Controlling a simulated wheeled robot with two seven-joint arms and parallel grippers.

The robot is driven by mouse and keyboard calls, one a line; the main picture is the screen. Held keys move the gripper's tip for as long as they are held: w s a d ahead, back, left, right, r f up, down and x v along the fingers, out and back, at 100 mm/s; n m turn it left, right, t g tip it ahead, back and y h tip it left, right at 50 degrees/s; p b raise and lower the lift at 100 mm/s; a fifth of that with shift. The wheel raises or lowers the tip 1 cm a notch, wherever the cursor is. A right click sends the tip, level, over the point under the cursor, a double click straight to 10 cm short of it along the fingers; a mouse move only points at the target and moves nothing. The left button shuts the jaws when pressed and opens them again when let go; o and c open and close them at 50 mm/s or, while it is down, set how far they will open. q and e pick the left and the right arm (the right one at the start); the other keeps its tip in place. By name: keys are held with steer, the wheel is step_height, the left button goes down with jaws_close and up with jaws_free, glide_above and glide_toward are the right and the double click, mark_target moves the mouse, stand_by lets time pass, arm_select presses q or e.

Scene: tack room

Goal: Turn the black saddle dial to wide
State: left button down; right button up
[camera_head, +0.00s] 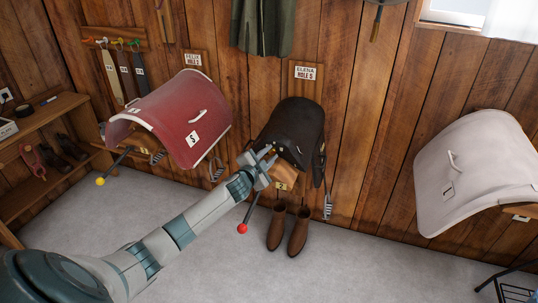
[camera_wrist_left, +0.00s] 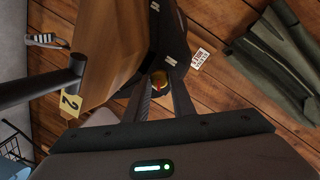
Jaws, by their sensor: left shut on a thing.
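The black saddle (camera_head: 297,122) sits on a wooden wall rack in the middle of the head view. My left gripper (camera_head: 268,156) reaches its front edge from the lower left. In the left wrist view the dark saddle (camera_wrist_left: 172,42) fills the top middle. A small brass-coloured dial with a red mark (camera_wrist_left: 159,79) shows between the fingertips of my left gripper (camera_wrist_left: 160,88), which is shut on it. The fingers hide the dial's sides, and its setting cannot be read. The dial is hidden in the head view. My right gripper is not in view.
A red saddle (camera_head: 180,112) hangs left and a pale saddle (camera_head: 475,170) right. A red-knobbed lever (camera_head: 243,228) sticks out below my gripper. Brown boots (camera_head: 298,230) stand on the floor. A sign reading ELENA HOLE 5 (camera_head: 305,72) is above the black saddle. The grey floor in front is clear.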

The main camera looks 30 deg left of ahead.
arm_select(q)
steer(key=c, duration=1.5)
jaws_free()
steer(key=shift+s, duration=0.15)
steer(key=shift+s+d, duration=0.1)
steer(key=shift+s, duration=0.4)
steer(key=b+v, duration=0.2)
steer(key=v, duration=1.4)
steer(key=shift+d+b, duration=0.1)
steer(key=shift+b, duration=0.3)
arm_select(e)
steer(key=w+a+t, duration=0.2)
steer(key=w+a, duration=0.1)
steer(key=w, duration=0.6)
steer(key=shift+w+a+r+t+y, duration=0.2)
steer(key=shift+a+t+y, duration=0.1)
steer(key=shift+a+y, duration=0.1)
